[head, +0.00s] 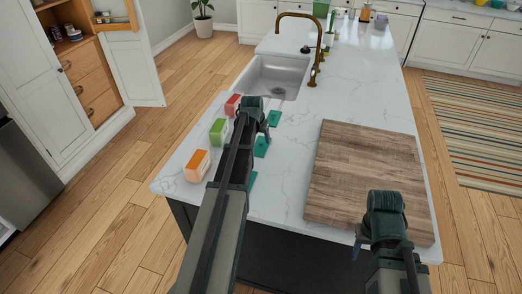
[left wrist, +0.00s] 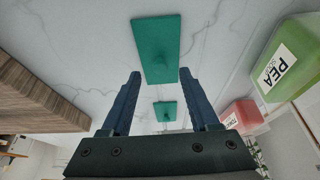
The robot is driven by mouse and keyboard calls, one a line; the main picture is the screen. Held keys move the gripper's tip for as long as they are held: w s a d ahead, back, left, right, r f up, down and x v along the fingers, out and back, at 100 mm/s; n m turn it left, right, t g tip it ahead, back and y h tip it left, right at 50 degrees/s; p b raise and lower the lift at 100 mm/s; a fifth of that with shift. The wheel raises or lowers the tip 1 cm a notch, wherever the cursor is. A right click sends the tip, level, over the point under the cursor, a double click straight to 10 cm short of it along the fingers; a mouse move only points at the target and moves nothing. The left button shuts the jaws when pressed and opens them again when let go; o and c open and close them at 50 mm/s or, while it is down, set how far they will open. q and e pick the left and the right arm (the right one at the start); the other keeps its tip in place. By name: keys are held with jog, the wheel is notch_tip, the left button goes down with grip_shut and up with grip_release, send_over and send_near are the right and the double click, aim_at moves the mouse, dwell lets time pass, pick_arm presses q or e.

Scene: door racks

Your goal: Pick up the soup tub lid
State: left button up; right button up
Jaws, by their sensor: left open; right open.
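Three flat teal lids lie on the marble counter in the head view: a far one (head: 274,117), a middle one (head: 261,147) and a near one (head: 252,181). A red tub (head: 233,105), a green tub (head: 219,131) and an orange tub (head: 198,165) stand left of them. My left gripper (head: 266,124) is above the lids. In the left wrist view it is open and empty (left wrist: 160,75); a large teal lid (left wrist: 157,48) lies by its fingertips and a smaller one (left wrist: 165,111) shows between the fingers. My right gripper (head: 362,240) is open, by the cutting board, its fingers mostly hidden.
A wooden cutting board (head: 368,173) covers the right front of the counter. A sink (head: 272,78) with a bronze faucet (head: 320,45) lies beyond the lids. The green tub, labelled PEA (left wrist: 283,75), and the red tub (left wrist: 243,115) stand close by on the right in the left wrist view.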

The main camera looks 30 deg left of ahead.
aim_at(261, 142)
pick_arm(q)
jog(key=b+x, duration=0.1)
jog(key=x, duration=0.2)
jog(key=shift+b, duration=0.35)
jog(key=shift+r, duration=0.1)
pick_arm(e)
notch_tip(261, 142, down, 2)
jog(key=shift+f, duration=0.25)
pick_arm(q)
grip_shut()
